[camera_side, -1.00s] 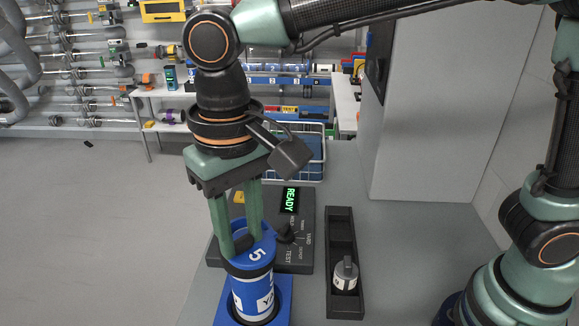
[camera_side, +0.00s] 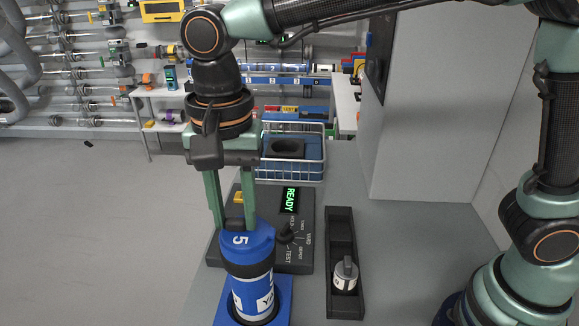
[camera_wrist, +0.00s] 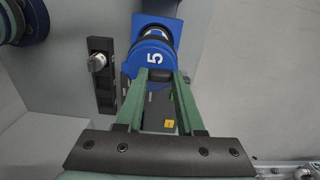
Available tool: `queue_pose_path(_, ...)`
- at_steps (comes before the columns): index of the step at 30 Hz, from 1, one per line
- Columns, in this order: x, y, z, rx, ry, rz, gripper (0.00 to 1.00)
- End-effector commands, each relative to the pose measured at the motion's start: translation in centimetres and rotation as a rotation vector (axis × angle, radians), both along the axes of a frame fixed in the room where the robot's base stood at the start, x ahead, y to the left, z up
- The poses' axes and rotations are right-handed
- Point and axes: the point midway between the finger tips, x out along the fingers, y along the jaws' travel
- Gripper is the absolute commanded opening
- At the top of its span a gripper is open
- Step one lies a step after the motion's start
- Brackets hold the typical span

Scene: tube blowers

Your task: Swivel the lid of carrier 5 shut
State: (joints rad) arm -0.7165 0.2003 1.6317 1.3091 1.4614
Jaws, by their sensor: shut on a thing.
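Carrier 5 (camera_side: 252,291) is a blue-and-white cylinder standing upright in a blue holder (camera_side: 284,300). Its blue lid (camera_side: 240,240), marked with a white 5, sits at the top above a dark collar. My gripper (camera_side: 234,228) points down at the back edge of the lid and is shut on it, one finger at each side. In the wrist view the lid (camera_wrist: 150,58) lies at the fingertips (camera_wrist: 160,76), and part of the dark collar shows beyond it. The lid looks offset from the carrier's axis; the mouth is hidden.
A dark tester (camera_side: 299,254) with a green READY display and a knob stands behind the carrier. A black tray (camera_side: 341,226) to the right holds a small grey-and-white cylinder (camera_side: 345,276). A wire basket (camera_side: 291,170) stands farther back. The grey table between tray and cabinet is clear.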

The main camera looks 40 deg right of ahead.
Motion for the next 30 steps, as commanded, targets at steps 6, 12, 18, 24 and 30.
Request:
queue_pose_path(6, 0.20, -0.12, 0.11, 0.002, -0.002, -0.047, 0.00)
queue_pose_path(12, 0.23, -0.15, 0.11, 0.002, -0.002, -0.058, 0.00)
queue_pose_path(18, 0.22, -0.15, 0.12, 0.002, -0.002, -0.057, 0.00)
queue_pose_path(24, 0.20, -0.16, 0.09, 0.001, -0.001, -0.056, 0.68)
queue_pose_path(30, 0.18, -0.17, 0.04, 0.001, -0.001, -0.056, 0.68)
